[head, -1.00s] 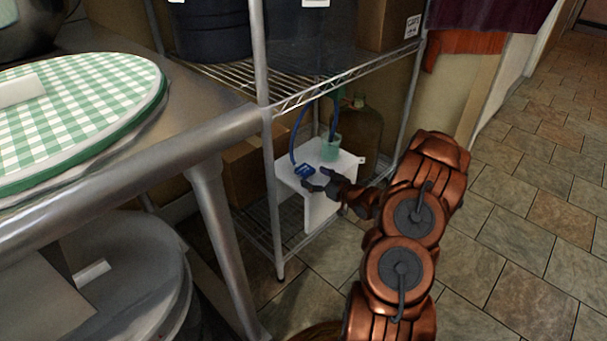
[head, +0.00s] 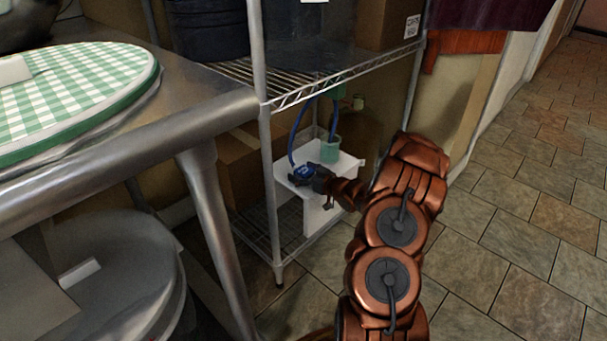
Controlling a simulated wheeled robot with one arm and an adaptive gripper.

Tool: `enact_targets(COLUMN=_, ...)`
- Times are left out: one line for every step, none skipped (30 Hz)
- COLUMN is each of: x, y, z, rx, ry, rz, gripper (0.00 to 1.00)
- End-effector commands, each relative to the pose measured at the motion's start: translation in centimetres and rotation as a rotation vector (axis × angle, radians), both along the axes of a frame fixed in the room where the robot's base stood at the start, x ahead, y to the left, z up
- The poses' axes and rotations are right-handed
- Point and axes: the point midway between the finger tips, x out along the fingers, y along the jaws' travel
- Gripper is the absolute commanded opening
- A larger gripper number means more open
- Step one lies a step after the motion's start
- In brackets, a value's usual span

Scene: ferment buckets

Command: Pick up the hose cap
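A small blue object, which looks like the hose cap (head: 301,171), is on a white stand (head: 348,163) on the lower part of the wire rack. A blue hose (head: 296,130) comes down to it from above. My gripper (head: 308,180) reaches in from the right, with its dark fingers right at the blue object and partly covering it. I cannot tell whether the fingers touch it or have closed on it.
A greenish clear cup (head: 331,150) stands on the stand just right of the cap. A rack post (head: 268,190) rises to the left. The wire shelf (head: 330,86) hangs above. Tiled floor (head: 490,240) is clear at right.

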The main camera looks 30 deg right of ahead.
Motion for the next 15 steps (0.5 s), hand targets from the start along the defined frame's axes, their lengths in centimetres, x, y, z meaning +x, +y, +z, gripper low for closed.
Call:
enact_targets(x=-0.01, y=0.0, z=0.0, rx=0.0, ry=0.0, rz=0.0, gripper=0.76)
enact_targets(x=-0.01, y=0.0, z=0.0, rx=0.0, ry=0.0, rz=0.0, gripper=0.73)
enact_targets(x=-0.01, y=0.0, z=0.0, rx=0.0, ry=0.0, rz=0.0, gripper=0.69)
enact_targets(x=-0.01, y=0.01, z=-0.01, rx=0.0, ry=0.0, rz=0.0, gripper=0.66)
enact_targets(x=-0.01, y=0.01, z=-0.01, rx=0.0, ry=0.0, rz=0.0, gripper=0.62)
enact_targets(x=-0.01, y=0.01, z=-0.01, rx=0.0, ry=0.0, rz=0.0, gripper=0.58)
enact_targets(x=-0.01, y=0.0, z=-0.01, rx=0.0, ry=0.0, rz=0.0, gripper=0.55)
enact_targets(x=-0.01, y=0.0, z=-0.01, rx=0.0, ry=0.0, rz=0.0, gripper=0.52)
enact_targets(x=-0.01, y=0.01, z=-0.02, rx=0.0, ry=0.0, rz=0.0, gripper=0.48)
enact_targets(x=-0.01, y=0.01, z=-0.02, rx=0.0, ry=0.0, rz=0.0, gripper=0.45)
enact_targets(x=-0.01, y=0.01, z=-0.02, rx=0.0, ry=0.0, rz=0.0, gripper=0.42)
enact_targets(x=-0.01, y=0.01, z=-0.02, rx=0.0, ry=0.0, rz=0.0, gripper=0.38)
enact_targets(x=-0.01, y=0.01, z=-0.02, rx=0.0, ry=0.0, rz=0.0, gripper=0.34)
enact_targets(x=-0.01, y=0.01, z=-0.02, rx=0.0, ry=0.001, rz=0.0, gripper=0.31)
enact_targets(x=-0.01, y=0.01, z=-0.02, rx=0.0, ry=0.001, rz=0.0, gripper=0.27)
